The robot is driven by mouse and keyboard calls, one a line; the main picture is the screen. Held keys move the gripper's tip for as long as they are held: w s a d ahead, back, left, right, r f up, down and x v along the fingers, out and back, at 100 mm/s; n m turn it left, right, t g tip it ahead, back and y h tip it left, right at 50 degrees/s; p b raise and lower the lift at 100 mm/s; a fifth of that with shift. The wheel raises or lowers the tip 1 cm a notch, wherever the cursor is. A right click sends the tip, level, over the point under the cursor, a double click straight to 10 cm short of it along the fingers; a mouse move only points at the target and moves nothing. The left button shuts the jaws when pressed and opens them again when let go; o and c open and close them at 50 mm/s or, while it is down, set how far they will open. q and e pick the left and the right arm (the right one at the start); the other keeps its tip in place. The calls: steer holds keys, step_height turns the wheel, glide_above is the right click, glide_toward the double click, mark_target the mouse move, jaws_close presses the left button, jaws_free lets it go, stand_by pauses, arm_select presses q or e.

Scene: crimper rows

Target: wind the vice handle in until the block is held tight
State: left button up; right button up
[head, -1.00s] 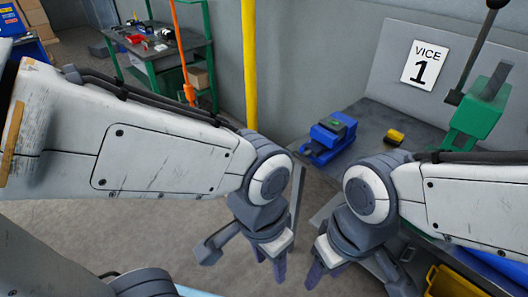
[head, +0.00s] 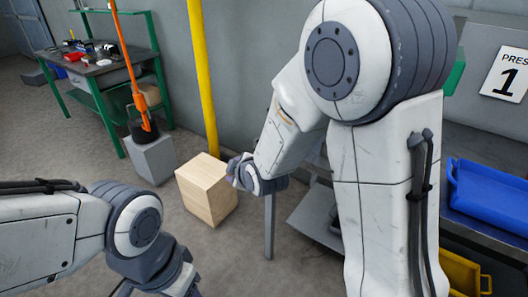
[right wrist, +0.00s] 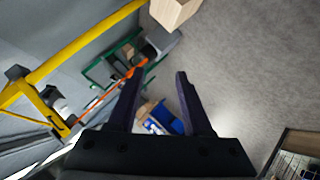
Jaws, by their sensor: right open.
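The vice, its handle and the block to be clamped cannot be made out in either current view; my right arm covers the middle of the head view. My right gripper (right wrist: 160,74) is open in the right wrist view, with nothing between its fingers. In the head view its wrist is small and lies over the right edge of a pale wooden box, and its fingers cannot be made out there. My left gripper (head: 160,284) is at the bottom edge of the head view, largely cut off, and its opening cannot be judged.
The wooden box (head: 207,190) stands on the floor before a yellow pole (head: 203,80). An orange pole (head: 128,65) stands on a grey block (head: 152,157). A green-legged bench (head: 100,68) is behind. A blue tray (head: 487,196) and a PRESS 1 sign (head: 507,75) are at right.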

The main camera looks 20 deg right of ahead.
steer(key=w+d+f+n+t+h+b, duration=0.2)
steer(key=w+d+f+t+b, duration=0.15)
steer(key=d, duration=0.45)
steer(key=w+d+f+n+t+h+b, duration=0.2)
steer(key=w+d+t+b, duration=0.15)
steer(key=d, duration=0.35)
arm_select(q)
step_height(320, 180, down, 7)
steer(key=p, duration=0.2)
steer(key=shift+r, duration=0.15)
arm_select(e)
steer(key=w+d, duration=0.1)
steer(key=w, duration=0.9)
steer(key=shift+w+d, duration=0.25)
steer(key=shift+w, duration=0.1)
steer(key=shift+f, duration=0.1)
jaws_close()
